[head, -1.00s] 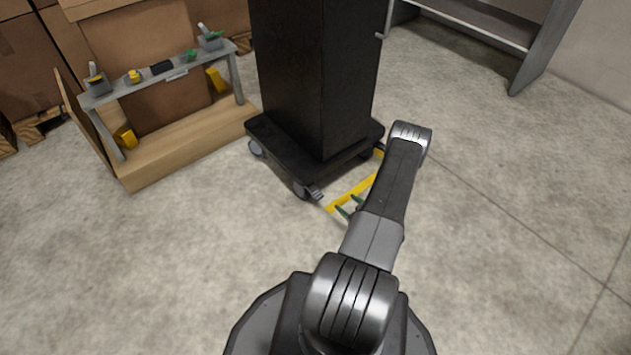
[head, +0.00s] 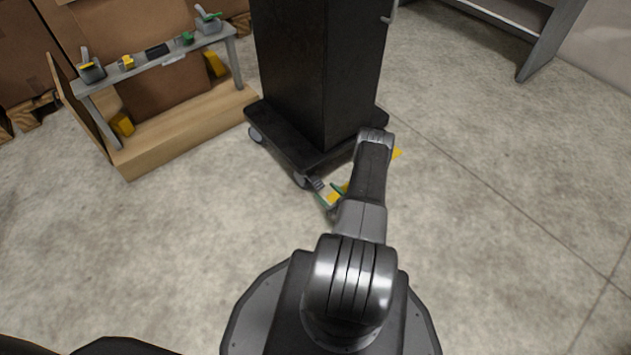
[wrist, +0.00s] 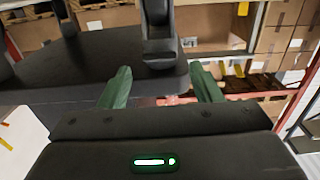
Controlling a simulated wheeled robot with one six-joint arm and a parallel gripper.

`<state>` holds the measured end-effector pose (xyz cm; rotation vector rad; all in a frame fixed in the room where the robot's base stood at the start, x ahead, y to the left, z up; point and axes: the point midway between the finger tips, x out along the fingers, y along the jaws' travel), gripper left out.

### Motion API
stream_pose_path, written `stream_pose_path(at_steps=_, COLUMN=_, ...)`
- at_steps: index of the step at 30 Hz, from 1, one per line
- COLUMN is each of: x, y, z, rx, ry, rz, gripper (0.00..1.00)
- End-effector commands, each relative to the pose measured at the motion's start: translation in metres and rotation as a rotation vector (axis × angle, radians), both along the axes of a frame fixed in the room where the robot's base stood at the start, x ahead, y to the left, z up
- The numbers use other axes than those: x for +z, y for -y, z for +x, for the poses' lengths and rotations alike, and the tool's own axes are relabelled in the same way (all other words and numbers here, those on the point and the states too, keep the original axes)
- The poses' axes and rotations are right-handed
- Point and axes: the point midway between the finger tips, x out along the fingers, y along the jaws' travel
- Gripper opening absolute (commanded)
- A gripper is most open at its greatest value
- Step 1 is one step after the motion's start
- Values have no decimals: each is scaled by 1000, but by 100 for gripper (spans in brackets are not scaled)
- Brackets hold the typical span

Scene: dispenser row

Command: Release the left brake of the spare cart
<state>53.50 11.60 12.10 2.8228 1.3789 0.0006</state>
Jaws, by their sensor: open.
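The spare cart seems to be the tall black cabinet (head: 315,75) on a black wheeled base in the head view. A small grey pedal (head: 316,184), which looks like the left brake, sticks out at its near corner by the castor. My gripper (head: 330,195) is low in front of that pedal, close to it; I cannot tell if they touch. In the wrist view my gripper (wrist: 160,90) has its green fingers apart, with nothing held between them. A dark upright part (wrist: 158,40) stands beyond them, its identity unclear.
A grey bench (head: 155,62) with small tools on a wooden platform (head: 185,125) stands left of the cart. A grey shelf unit (head: 540,45) is at the back right. The floor right and front left is clear.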

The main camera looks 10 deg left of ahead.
Motion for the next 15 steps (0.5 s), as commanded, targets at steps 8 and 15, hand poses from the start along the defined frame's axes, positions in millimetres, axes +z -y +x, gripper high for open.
stream_pose_path(at_steps=8, x=-2, y=-38, z=29, rx=3, ry=3, rz=0, gripper=58)
stream_pose_path(at_steps=15, x=-1, y=-56, z=44, rx=0, ry=1, rz=-1, gripper=58)
